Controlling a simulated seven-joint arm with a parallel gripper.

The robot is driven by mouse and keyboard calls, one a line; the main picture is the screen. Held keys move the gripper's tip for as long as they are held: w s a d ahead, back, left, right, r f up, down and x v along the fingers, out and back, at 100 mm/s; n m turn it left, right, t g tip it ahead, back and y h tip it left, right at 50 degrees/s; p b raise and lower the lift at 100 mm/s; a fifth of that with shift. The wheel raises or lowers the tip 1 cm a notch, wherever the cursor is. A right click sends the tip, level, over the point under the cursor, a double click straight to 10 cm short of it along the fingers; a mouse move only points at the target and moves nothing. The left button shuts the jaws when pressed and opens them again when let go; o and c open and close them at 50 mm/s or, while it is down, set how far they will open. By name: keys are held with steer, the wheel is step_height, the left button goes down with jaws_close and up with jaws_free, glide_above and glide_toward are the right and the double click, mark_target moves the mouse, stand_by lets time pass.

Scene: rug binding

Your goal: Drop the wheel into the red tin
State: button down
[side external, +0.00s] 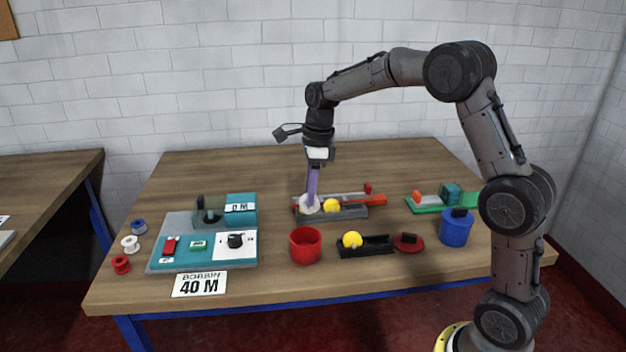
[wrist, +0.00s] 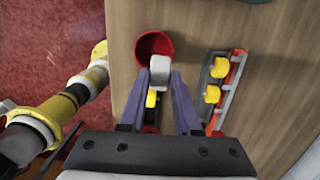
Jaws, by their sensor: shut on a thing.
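My gripper (side external: 310,201) points down with its purple fingers shut on a pale grey-white wheel (side external: 309,205). In the wrist view the wheel (wrist: 160,65) sits between the fingertips. The red tin (side external: 305,246) stands open and upright on the table, near the front middle. In the wrist view the tin (wrist: 153,46) lies just beyond the wheel, which overlaps its near rim in the picture. The wheel is held above the table; its exact height over the tin is unclear. The tin's inside looks empty where it shows.
A black holder (side external: 377,246) with a yellow wheel stands right of the tin. A grey rack (side external: 350,213) with yellow wheels lies behind. A blue tin (side external: 456,229) and dark red lid (side external: 408,243) are farther right. A teal-and-grey board (side external: 200,245) and several bobbins (side external: 130,244) lie left.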

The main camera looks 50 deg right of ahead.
mark_target(317, 197)
steer(key=shift+f, duration=1.4)
steer(key=c, duration=0.5)
jaws_free()
steer(key=shift+c, duration=0.2)
step_height(317, 197, up, 14)
steer(key=s+d, duration=0.1)
steer(key=shift+f, duration=0.15)
steer(key=shift+d, duration=0.1)
